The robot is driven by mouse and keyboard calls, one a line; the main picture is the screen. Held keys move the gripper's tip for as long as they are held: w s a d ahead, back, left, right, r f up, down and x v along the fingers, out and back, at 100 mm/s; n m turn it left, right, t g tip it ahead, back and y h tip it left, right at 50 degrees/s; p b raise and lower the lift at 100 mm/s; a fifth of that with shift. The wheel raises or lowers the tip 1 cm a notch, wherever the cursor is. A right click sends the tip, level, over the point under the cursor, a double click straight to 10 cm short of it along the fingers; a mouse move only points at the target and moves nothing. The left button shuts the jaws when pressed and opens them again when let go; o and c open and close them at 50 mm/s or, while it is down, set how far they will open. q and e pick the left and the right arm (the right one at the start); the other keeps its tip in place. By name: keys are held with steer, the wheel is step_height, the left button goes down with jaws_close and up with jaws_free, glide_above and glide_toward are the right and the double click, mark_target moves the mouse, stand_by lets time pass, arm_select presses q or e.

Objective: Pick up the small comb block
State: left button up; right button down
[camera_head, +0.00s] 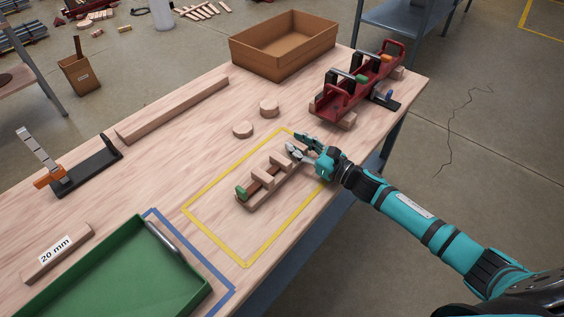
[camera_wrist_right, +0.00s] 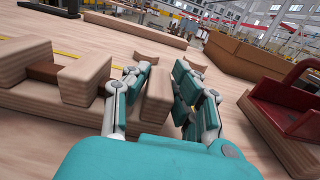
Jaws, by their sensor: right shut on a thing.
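The wooden comb block (camera_head: 262,174) lies inside the yellow taped rectangle, with upright light blocks, a reddish-brown strip and a green end piece (camera_head: 242,193). My right gripper (camera_head: 302,148) is at its far right end. In the right wrist view my gripper (camera_wrist_right: 160,76) is shut on an upright wooden block (camera_wrist_right: 157,97), one finger on each side. Another upright block (camera_wrist_right: 84,79) stands just left of the fingers. The held block looks low at the comb's base; I cannot tell whether it touches it. My left gripper is not in view.
A red tool carrier (camera_head: 340,98) stands to the right, behind the gripper. A cardboard box (camera_head: 283,58) is at the back. A green tray (camera_head: 95,275), a long wooden bar (camera_head: 172,110) and two round wooden pieces (camera_head: 243,130) are on the table. The yellow rectangle's near part is clear.

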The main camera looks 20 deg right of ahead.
steer(key=shift+r, duration=0.15)
step_height(320, 180, up, 4)
steer(key=p, duration=0.3)
steer(key=s+a+p+v, duration=0.1)
steer(key=s+a+v, duration=0.1)
steer(key=v, duration=1.3)
steer(key=shift+s+a+r+p, duration=0.25)
steer(key=shift+a+r+p, duration=0.05)
steer(key=shift+a+r, duration=0.1)
steer(key=s+a+m+t+h, duration=0.1)
steer(key=s+a+m+h, duration=0.2)
steer(key=a, duration=0.4)
steer(key=s+r+m+t+h, duration=0.2)
steer(key=s+r+m+h, duration=0.1)
steer(key=s+r+h, duration=0.2)
steer(key=shift+r+m+h, duration=0.4)
steer(key=shift+r+h, duration=0.5)
steer(key=shift+h, duration=0.1)
